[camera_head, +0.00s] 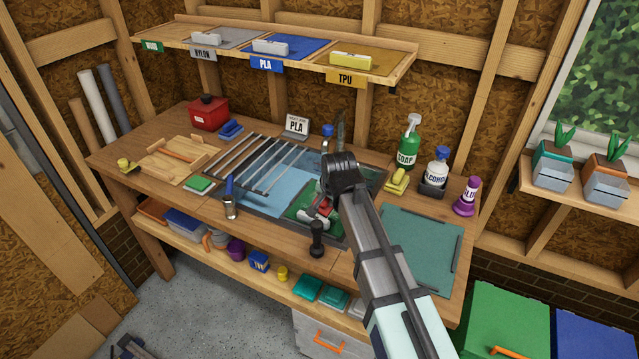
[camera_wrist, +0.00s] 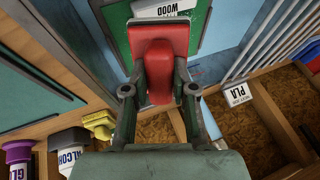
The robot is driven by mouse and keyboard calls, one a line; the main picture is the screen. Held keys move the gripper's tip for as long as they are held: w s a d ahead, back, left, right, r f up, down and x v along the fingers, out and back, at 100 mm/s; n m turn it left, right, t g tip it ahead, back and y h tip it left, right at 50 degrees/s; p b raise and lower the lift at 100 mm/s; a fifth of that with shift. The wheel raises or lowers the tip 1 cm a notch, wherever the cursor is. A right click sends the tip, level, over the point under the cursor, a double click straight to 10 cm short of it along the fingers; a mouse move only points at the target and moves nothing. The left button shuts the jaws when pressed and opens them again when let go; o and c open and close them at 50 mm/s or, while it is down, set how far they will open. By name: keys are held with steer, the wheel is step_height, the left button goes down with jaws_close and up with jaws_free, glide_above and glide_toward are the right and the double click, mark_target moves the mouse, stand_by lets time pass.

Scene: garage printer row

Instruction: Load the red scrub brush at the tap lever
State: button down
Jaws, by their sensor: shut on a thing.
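The red scrub brush (camera_wrist: 158,72) is between the fingers of my gripper (camera_wrist: 158,92), which is shut on it. In the head view the brush (camera_head: 323,223) shows as a small red patch below my gripper (camera_head: 320,209), over the sink area. A blue-topped fixture that looks like the tap (camera_head: 327,131) stands at the back of the sink. My arm hides part of the sink, and I cannot make out the lever clearly.
A PLA sign (camera_head: 296,126) stands behind the rods. A dark handled tool (camera_head: 317,240) is at the front edge. The teal mat (camera_head: 425,245) has free room.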

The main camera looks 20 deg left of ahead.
steer(key=s+d+r+p, duration=0.1)
steer(key=s+d+r, duration=0.1)
steer(key=s+r, duration=0.1)
steer(key=shift+s+d+r+p, duration=0.1)
steer(key=shift+s+p, duration=0.05)
steer(key=shift+p, duration=0.25)
stand_by(0.6)
